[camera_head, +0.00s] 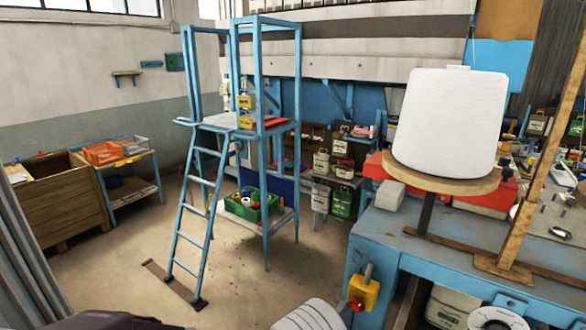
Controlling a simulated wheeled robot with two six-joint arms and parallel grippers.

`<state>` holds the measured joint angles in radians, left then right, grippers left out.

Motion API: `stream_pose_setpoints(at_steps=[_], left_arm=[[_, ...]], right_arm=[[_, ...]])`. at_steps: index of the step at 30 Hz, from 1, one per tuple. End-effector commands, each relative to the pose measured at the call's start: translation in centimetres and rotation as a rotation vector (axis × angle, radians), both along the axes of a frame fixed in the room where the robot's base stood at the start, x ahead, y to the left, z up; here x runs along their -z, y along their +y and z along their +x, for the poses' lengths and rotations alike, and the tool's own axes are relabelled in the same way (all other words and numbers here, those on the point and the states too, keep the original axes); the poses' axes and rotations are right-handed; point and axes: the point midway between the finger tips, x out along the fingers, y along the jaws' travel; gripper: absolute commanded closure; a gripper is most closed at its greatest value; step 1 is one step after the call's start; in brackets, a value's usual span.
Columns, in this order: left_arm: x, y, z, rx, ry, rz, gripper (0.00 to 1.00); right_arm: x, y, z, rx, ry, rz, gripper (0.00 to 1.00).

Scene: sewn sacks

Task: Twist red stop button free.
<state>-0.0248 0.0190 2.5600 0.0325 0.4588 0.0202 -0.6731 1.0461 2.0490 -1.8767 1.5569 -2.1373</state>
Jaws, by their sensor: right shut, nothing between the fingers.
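The red stop button (356,303) sits low on a small yellow box (366,290) at the front left corner of the blue workbench. My right gripper (340,309) comes in from the bottom edge, left of the button. Its pale ribbed body shows, and its tip end is close beside the button. It is shut with nothing held. I cannot tell whether it touches the button. My left gripper is not in view.
A large white thread cone (450,122) stands on a round wooden disc (440,180) above the blue bench (385,232). A wooden post (530,180) rises at the right. A blue ladder platform (208,200) stands behind. The floor (120,265) at left is mostly clear.

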Motion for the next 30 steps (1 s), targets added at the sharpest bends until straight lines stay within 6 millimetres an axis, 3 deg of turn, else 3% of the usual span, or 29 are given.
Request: stream_pose_setpoints(at_steps=[14, 24, 30], left_arm=[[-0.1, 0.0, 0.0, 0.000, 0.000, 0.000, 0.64], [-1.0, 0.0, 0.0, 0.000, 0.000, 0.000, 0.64], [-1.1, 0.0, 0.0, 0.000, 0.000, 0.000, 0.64]], right_arm=[[0.2, 0.5, 0.2, 0.008, -0.001, -0.003, 1.00], [0.2, 3.4, -3.7, 0.001, 0.001, -0.003, 1.00], [0.3, 3.9, -4.7, 0.004, 0.000, -0.001, 1.00]])
